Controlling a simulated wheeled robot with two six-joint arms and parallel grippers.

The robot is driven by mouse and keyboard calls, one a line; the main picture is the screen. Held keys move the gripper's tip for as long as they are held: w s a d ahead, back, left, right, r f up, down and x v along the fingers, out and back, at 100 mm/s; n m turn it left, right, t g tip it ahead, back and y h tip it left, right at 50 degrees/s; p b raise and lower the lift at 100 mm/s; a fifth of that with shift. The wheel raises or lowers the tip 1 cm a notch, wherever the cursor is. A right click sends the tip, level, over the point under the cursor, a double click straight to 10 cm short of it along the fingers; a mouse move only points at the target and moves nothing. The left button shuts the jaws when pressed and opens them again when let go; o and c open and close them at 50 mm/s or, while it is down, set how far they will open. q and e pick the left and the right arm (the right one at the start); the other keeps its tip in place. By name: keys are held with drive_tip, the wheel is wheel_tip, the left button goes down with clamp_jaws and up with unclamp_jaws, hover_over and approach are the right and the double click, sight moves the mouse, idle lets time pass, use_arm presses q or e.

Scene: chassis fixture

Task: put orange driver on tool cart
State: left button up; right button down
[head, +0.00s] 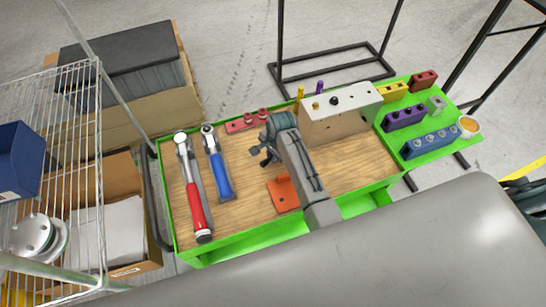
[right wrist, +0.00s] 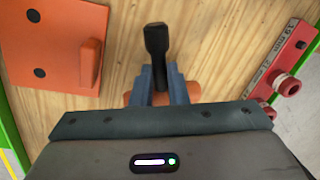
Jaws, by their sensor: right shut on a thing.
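My right gripper (head: 267,153) is low over the wooden top of the green tool cart (head: 222,249), between the blue-handled wrench and the white block. In the right wrist view, my right gripper (right wrist: 162,88) is shut on the orange driver (right wrist: 188,90). Its orange part shows on both sides of the fingers, and a black part points away past the fingertips. The fingers hide the middle of the driver. I cannot tell whether it touches the wood. My left gripper is out of view.
A red-handled wrench (head: 196,199) and a blue-handled wrench (head: 217,166) lie left on the cart. An orange bracket (head: 283,194) is near the front edge, a red holder (head: 240,126) at the back. The white block (head: 340,117) stands right. A wire rack (head: 85,170) is far left.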

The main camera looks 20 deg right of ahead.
wheel_tip(320, 180, down, 2)
drive_tip(key=shift+f+p, duration=0.2)
drive_tip(key=shift+p, duration=0.1)
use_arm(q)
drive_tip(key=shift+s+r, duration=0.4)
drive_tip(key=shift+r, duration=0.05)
use_arm(e)
drive_tip(key=shift+f, duration=0.4)
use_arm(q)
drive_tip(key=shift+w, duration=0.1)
use_arm(e)
drive_tip(key=shift+f, duration=0.1)
drive_tip(key=c, duration=1.4)
unclamp_jaws()
drive_tip(key=shift+c, duration=0.2)
